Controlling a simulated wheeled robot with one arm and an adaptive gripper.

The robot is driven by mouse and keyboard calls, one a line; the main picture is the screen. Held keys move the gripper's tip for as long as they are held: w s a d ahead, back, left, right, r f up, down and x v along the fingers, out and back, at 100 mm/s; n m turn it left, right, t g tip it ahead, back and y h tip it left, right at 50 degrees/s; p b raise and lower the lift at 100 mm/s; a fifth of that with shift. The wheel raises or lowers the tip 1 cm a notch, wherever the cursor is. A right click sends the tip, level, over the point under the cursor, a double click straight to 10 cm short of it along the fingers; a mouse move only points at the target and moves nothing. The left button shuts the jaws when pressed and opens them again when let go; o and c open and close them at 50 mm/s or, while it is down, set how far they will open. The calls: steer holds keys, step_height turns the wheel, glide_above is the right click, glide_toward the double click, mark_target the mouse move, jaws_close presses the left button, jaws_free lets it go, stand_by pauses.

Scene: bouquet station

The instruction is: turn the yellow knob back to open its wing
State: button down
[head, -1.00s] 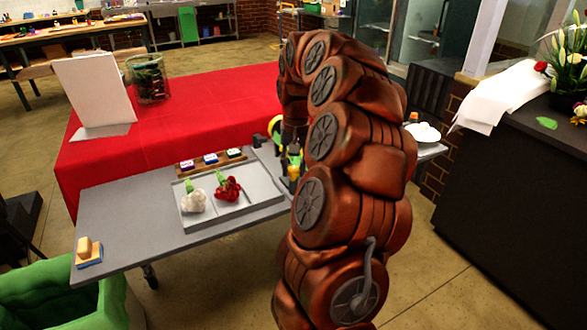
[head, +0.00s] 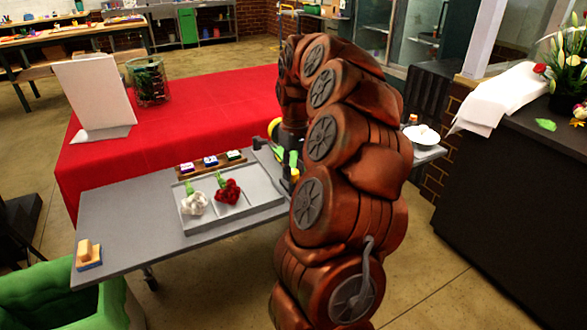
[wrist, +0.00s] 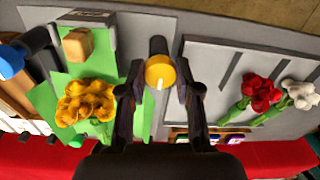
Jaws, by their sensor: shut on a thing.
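The yellow knob (wrist: 160,72) is in the upper middle of the wrist view, with a white mark on its face and a dark post behind it. My gripper (wrist: 160,91) has one finger on each side of the knob and is shut on it. A green sheet or panel (wrist: 135,100) lies left of the knob, with a yellow flower bunch (wrist: 88,103) and a tan block (wrist: 78,44) over it. I cannot tell which part is the wing.
A grey tray (head: 262,187) with a red flower (head: 228,191) and a white flower (head: 194,203) stands left of my arm on the grey table (head: 130,228). A rack of small labelled blocks (head: 211,162) sits behind it. A white bowl (head: 421,135) is to the right.

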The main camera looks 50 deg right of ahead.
mark_target(294, 171)
stand_by(0.4)
steer(key=c, duration=0.8)
jaws_free()
step_height(294, 171, up, 12)
steer(key=shift+d, duration=0.2)
steer(key=shift+a, duration=0.1)
stand_by(0.5)
